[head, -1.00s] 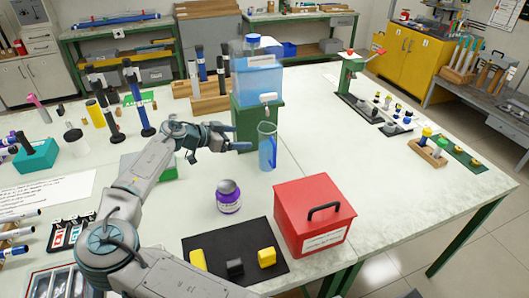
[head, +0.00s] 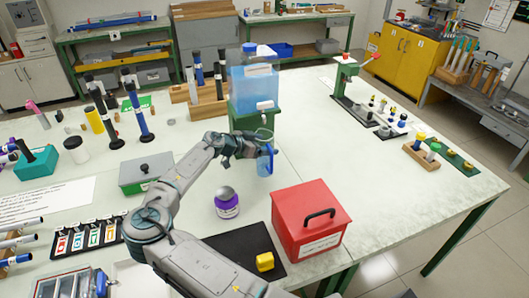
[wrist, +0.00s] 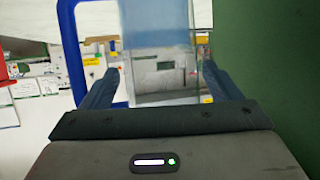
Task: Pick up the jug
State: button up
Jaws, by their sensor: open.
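The jug (head: 265,164) is a translucent blue, tall vessel with a blue handle. It stands on the pale table in front of the green stand under the water tank. My gripper (head: 249,148) is at its left side in the head view and hides part of it. In the wrist view the jug's clear wall (wrist: 160,45) shows beyond and between the two open fingers of my gripper (wrist: 160,82), with the blue handle (wrist: 75,50) toward the left. I cannot tell whether the fingers touch the jug.
The blue water tank (head: 254,87) with a tap sits on a green stand (head: 262,118) right behind the jug. A purple-labelled jar (head: 227,205) and a red box (head: 311,222) stand nearer. The table right of the jug is clear.

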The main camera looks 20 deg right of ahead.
jog(key=shift+w+d+f, duration=0.1)
jog(key=shift+d+f, duration=0.05)
jog(key=shift+d, duration=0.15)
jog(key=c, duration=1.2)
jog(key=shift+c, duration=0.7)
jog(key=shift+r, duration=0.2)
